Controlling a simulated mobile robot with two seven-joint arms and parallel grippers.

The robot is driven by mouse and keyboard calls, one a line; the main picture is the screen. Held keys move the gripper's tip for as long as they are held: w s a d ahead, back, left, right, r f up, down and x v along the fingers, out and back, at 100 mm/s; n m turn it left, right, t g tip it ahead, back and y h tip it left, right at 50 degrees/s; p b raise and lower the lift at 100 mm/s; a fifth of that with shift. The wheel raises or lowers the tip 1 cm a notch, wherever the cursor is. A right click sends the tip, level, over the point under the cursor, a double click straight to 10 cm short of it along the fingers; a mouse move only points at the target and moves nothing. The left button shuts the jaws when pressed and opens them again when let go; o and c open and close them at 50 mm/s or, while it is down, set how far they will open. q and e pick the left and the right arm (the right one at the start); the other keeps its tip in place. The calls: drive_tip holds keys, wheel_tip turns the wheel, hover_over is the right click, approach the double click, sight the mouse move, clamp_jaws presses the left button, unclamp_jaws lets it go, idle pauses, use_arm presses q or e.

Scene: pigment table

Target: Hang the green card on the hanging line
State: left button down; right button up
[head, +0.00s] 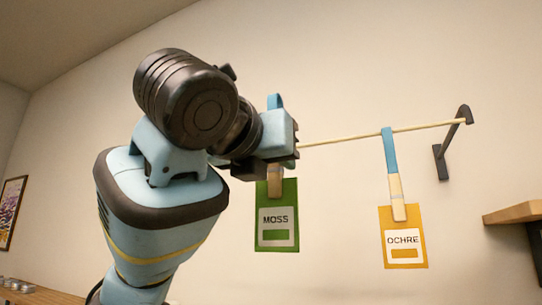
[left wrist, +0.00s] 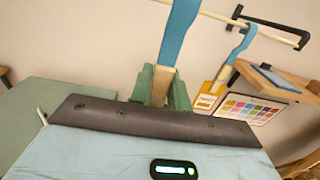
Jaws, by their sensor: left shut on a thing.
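The green card (head: 277,225), labelled MOSS, hangs upright below my left gripper in the head view. My left gripper (head: 277,160) is shut on the card's wooden clip (head: 275,182); the left wrist view shows the clip (left wrist: 161,86) between the fingers. The card's blue strap (left wrist: 177,35) rises from the clip, and its top (head: 275,102) shows above the gripper. The hanging line (head: 345,138) runs from behind the gripper to the right. The line (left wrist: 214,14) also passes by the strap in the left wrist view. I cannot tell whether the strap is over it. My right gripper is not in view.
An ochre card (head: 403,238) hangs from the line by a blue strap, to the right of the green card. A dark wall bracket (head: 441,160) holds the line's right end. A wooden shelf (head: 513,212) is at the far right. A colour chart (left wrist: 250,108) shows beyond the ochre card.

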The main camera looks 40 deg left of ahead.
use_arm(q)
drive_tip(key=f+x, duration=0.2)
drive_tip(key=x, duration=1.1)
drive_tip(key=shift+w+a+f, duration=0.15)
drive_tip(key=shift+w+f, duration=0.15)
drive_tip(key=shift+w, duration=0.05)
idle(0.9)
drive_tip(key=c, duration=1.3)
unclamp_jaws()
drive_tip(key=shift+o, duration=0.2)
drive_tip(key=v, duration=0.7)
drive_tip(key=shift+s, duration=0.4)
